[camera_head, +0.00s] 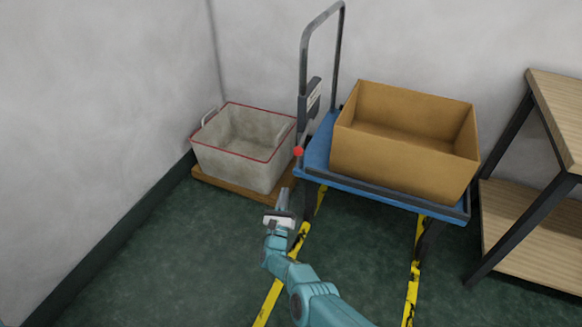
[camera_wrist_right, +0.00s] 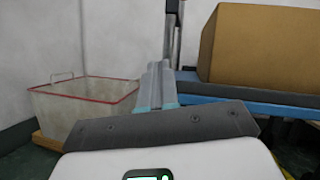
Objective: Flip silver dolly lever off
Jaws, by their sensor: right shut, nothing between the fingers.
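The dolly has a blue platform (camera_head: 318,150) and an upright grey metal handle (camera_head: 303,55). A dark grey unit with a pale label (camera_head: 312,98) is fixed low on the handle. A red ball knob (camera_head: 298,152) shows at the platform's left front corner and looks like the lever's end; the lever's arm is hard to make out. My right gripper (camera_head: 283,198) is shut and empty, below and slightly left of the knob, apart from it in the picture. In the right wrist view its closed fingers (camera_wrist_right: 157,85) point at the dolly's left end, and the knob is not visible. My left gripper is not in view.
An open cardboard box (camera_head: 400,160) sits on the dolly. A pale bin with a red rim (camera_head: 240,150) stands on a wooden base (camera_head: 225,190) to the left, close to the dolly. A wooden shelf (camera_head: 540,220) stands right. Yellow-black tape (camera_head: 268,300) marks the green floor.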

